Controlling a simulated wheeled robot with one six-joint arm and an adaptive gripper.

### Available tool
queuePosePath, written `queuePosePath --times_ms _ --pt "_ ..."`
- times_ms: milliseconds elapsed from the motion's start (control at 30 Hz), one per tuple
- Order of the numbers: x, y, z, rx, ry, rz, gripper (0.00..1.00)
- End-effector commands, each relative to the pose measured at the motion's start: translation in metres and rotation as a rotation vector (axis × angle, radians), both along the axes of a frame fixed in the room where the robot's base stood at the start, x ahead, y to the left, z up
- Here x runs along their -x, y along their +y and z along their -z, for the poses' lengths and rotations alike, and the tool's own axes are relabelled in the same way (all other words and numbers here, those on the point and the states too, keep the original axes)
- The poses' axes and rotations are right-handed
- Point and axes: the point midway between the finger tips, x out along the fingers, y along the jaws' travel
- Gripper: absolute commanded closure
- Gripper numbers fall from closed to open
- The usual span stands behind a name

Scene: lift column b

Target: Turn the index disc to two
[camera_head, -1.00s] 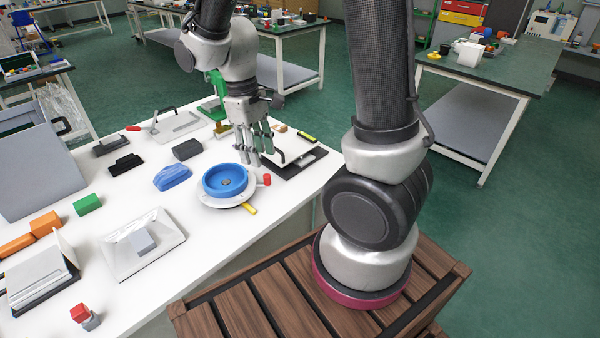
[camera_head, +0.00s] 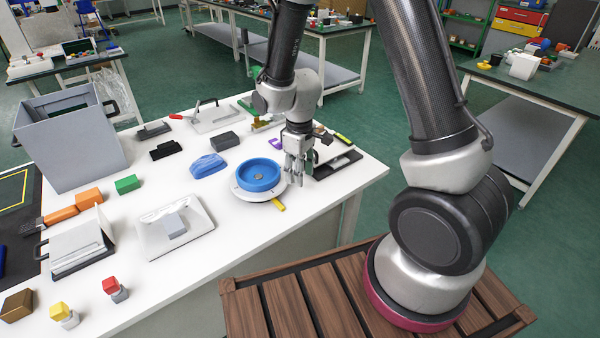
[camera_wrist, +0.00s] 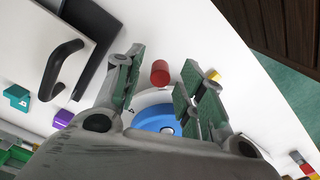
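The index disc appears as a round white plate (camera_head: 242,194) with a blue round bowl-like part (camera_head: 258,176) on it, near the table's right edge. A yellow tab (camera_head: 278,205) sticks out at its front. A red peg (camera_wrist: 160,73) stands at the disc's rim in the wrist view; in the head view my gripper hides it. My gripper (camera_head: 296,178) points down at the disc's right side. In the wrist view my gripper (camera_wrist: 162,84) is open, its fingers on either side of the red peg with visible gaps. No numbers on the disc are legible.
A black board with a white plate (camera_head: 338,163) lies close to the right of my gripper, and its dark handle (camera_wrist: 62,66) shows in the wrist view. A grey bin (camera_head: 65,150) stands at the far left.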

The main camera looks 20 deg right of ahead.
Motion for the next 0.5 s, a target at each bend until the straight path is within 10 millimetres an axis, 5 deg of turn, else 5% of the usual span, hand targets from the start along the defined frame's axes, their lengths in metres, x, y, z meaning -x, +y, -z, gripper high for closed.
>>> queuePosePath --times_ms 333,500 --pt "0.0001 -0.0001 0.0069 0.0 0.0 0.001 0.6" --pt "0.0002 -0.0001 0.0068 0.0 0.0 0.001 0.9"
